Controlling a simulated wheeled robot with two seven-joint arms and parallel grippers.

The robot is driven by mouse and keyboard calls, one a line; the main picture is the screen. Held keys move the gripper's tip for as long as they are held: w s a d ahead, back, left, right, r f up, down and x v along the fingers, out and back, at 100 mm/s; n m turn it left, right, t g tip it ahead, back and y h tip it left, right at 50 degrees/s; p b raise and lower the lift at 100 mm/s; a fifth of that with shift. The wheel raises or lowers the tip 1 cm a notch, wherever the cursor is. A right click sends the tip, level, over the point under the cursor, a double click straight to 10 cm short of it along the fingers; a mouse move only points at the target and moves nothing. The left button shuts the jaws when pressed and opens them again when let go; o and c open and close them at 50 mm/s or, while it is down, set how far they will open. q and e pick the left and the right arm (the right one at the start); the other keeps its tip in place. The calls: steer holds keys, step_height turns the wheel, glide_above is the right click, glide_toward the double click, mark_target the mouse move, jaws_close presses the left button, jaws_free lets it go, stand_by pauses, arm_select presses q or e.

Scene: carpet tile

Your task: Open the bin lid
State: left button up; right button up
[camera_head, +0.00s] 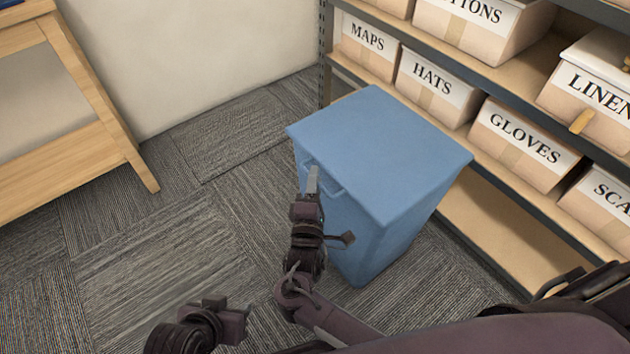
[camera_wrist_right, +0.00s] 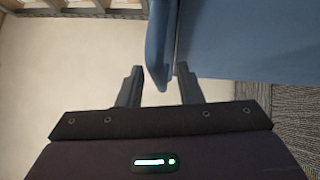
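The blue bin (camera_head: 378,235) stands on the carpet with its flat blue lid (camera_head: 380,150) lying closed on top. A handle-like blue piece (camera_head: 333,188) shows at the lid's front edge. My right gripper (camera_head: 313,182) is at that front edge. In the right wrist view, my right gripper (camera_wrist_right: 158,88) has its fingers apart, with the blue lid edge (camera_wrist_right: 157,50) reaching between them, nearer the right finger. The bin wall (camera_wrist_right: 250,40) lies to the right there. My left gripper (camera_head: 228,318) is low at the bottom, apart from the bin; its finger opening is unclear.
A shelf unit (camera_head: 480,195) with labelled boxes, such as HATS (camera_head: 437,88) and GLOVES (camera_head: 522,145), stands close behind and right of the bin. A wooden table (camera_head: 75,150) is at the left. Carpet (camera_head: 170,250) between is clear.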

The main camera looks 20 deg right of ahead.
steer(key=shift+w+d, duration=0.15)
steer(key=shift+w, duration=0.15)
jaws_close()
steer(key=shift+r, duration=0.1)
steer(key=shift+r, duration=0.15)
